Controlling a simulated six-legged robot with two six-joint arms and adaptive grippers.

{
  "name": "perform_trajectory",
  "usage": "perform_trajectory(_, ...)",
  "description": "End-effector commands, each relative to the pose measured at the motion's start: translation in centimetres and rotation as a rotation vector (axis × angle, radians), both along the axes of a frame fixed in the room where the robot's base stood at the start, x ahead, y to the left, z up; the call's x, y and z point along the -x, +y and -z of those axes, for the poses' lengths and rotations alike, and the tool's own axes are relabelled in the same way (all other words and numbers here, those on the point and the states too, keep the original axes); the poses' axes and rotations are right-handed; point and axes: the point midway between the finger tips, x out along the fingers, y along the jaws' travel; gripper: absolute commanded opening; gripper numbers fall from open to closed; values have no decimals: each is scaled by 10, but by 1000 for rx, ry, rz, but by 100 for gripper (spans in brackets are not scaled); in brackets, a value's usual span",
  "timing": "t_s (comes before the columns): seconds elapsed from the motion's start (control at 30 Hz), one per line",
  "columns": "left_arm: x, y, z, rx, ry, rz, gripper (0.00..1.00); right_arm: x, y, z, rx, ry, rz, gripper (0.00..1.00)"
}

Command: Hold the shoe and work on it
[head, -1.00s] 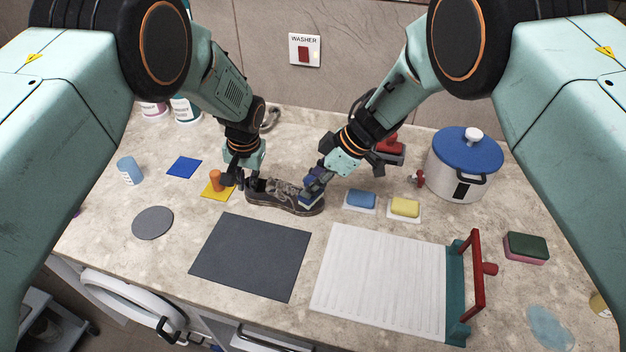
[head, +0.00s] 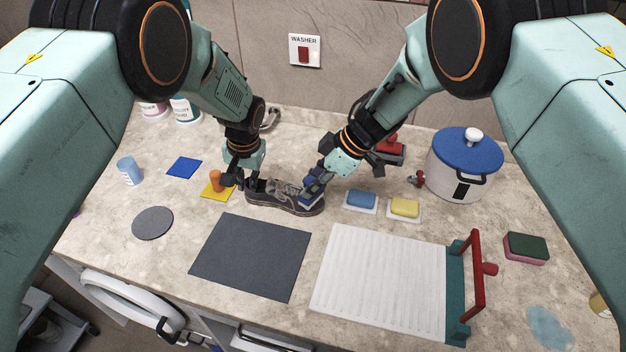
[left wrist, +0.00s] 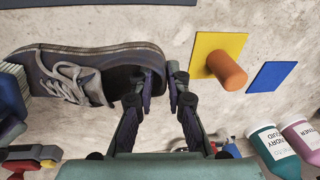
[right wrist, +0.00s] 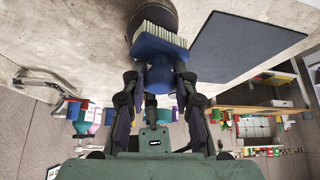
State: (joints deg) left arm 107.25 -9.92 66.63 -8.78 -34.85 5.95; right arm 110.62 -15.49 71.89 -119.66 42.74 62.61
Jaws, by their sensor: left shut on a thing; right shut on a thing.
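A dark grey shoe (head: 272,197) with pale laces lies on the counter, toe to the right in the head view. My left gripper (head: 244,184) is shut on the heel end of the shoe; in the left wrist view the fingers (left wrist: 164,82) pinch the heel's rim. My right gripper (head: 313,184) is shut on a blue brush (right wrist: 158,72). The brush's pale bristles (right wrist: 160,37) are at the toe of the shoe (right wrist: 155,14); whether they touch is hard to tell. The brush partly covers the toe in the head view.
A dark mat (head: 250,257) and a white ribbed board (head: 378,280) lie in front. A yellow square (head: 209,191) with an orange peg stands left of the shoe. Blue (head: 361,199) and yellow (head: 404,207) sponges sit right. A blue-lidded pot (head: 463,168) stands at back right.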

Motion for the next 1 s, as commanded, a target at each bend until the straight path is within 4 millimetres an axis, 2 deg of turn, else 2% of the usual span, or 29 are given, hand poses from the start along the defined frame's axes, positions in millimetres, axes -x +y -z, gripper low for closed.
perform_trajectory(0.37,1,0,1,-1,4,-1,0,-27,-5,-1,1,-1,2,3)
perform_trajectory(0.87,1,0,1,-1,4,-1,0,8,1,0,3,2,1,3)
perform_trajectory(1.0,1,0,1,-1,4,-1,0,-1,0,1,0,-2,1,3)
